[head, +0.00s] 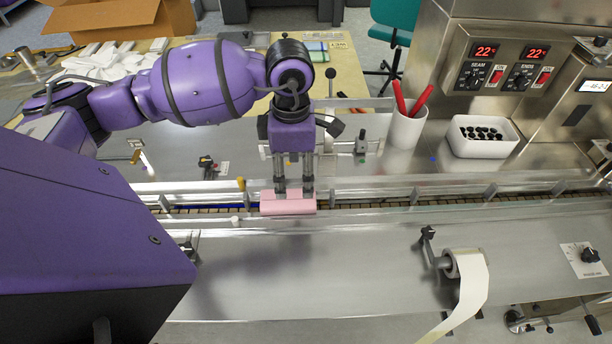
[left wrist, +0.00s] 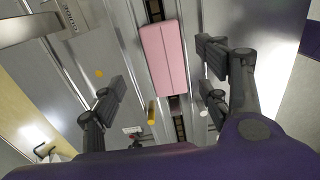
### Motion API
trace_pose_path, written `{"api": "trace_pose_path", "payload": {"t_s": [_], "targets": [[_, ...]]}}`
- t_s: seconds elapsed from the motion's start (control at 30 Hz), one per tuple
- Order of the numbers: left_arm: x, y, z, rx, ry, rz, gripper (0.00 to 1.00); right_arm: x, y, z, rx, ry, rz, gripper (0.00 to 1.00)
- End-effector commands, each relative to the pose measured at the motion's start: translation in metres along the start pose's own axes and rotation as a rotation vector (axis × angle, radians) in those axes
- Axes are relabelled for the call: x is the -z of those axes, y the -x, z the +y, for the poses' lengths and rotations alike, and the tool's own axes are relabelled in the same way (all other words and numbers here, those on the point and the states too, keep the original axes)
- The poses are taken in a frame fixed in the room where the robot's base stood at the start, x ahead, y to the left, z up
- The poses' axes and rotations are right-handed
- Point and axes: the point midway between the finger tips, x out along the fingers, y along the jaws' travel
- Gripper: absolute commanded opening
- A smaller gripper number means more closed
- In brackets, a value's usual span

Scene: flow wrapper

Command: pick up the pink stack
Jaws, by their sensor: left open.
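The pink stack (head: 288,206) lies on the narrow conveyor channel, at the middle left of the head view. It also shows in the left wrist view (left wrist: 163,58), as a long pink block with a seam along its length. My left gripper (head: 293,190) points down at the stack, and its fingers overlap the stack's far edge in the head view. In the left wrist view its two fingers (left wrist: 160,95) are spread wide, with the stack beyond and between them. The fingers do not visibly touch the stack. My right gripper is not in view.
Metal guide rails (head: 400,190) run along both sides of the conveyor. A white cup with red pens (head: 406,128) and a white tray of black pieces (head: 482,151) stand behind it at right. A film roll (head: 466,265) sits in front at right. The front steel deck is mostly clear.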

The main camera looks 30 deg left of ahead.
Motion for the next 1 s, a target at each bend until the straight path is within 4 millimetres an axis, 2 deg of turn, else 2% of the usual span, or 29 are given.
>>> {"api": "trace_pose_path", "payload": {"t_s": [0.3,0.63,0.9,0.93,1.0], "targets": [[0.000,-0.029,-0.002,0.004,0.001,0.000,0.69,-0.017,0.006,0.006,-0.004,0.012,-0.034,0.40],[-0.003,-0.073,-0.003,0.004,0.000,-0.001,0.69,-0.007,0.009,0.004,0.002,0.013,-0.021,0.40],[-0.003,-0.079,-0.002,0.002,0.000,-0.001,0.69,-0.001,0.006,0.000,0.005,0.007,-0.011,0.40],[-0.003,-0.079,-0.002,0.002,0.000,-0.001,0.67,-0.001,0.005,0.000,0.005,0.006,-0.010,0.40],[-0.003,-0.079,-0.002,0.002,0.000,-0.001,0.58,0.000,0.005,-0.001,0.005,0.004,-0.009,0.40]]}}
